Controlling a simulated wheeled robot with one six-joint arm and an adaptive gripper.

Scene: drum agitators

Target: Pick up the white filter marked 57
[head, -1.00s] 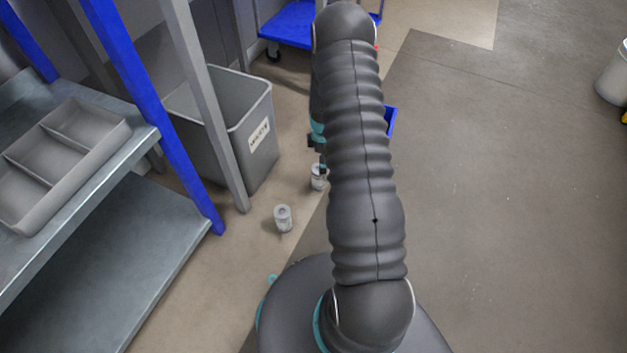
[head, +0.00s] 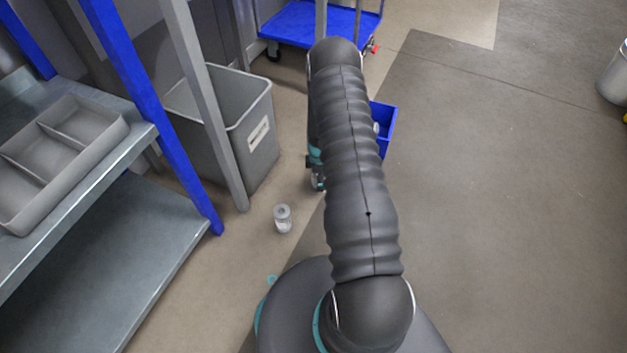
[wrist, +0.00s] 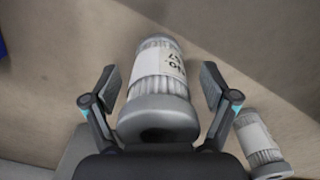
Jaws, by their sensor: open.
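A white filter (wrist: 158,72) with a ribbed body and a grey end stands between the fingers of my gripper (wrist: 160,88) in the wrist view. Its label is turned sideways and seems to read 57, with other marks beside it. My gripper is open, one finger on each side, with a visible gap to the filter. In the head view this filter (head: 318,181) is mostly hidden by my gripper. A second white filter (head: 282,218) stands on the floor to its lower left, and shows at lower right in the wrist view (wrist: 259,140); its marking is unreadable.
A grey bin (head: 255,125) and a shelf post (head: 212,110) stand left of the filters. A metal shelf (head: 150,140) holds a grey divided tray (head: 100,133). A blue box (head: 387,125) is partly behind my arm, and a blue cart (head: 290,27) is farther back.

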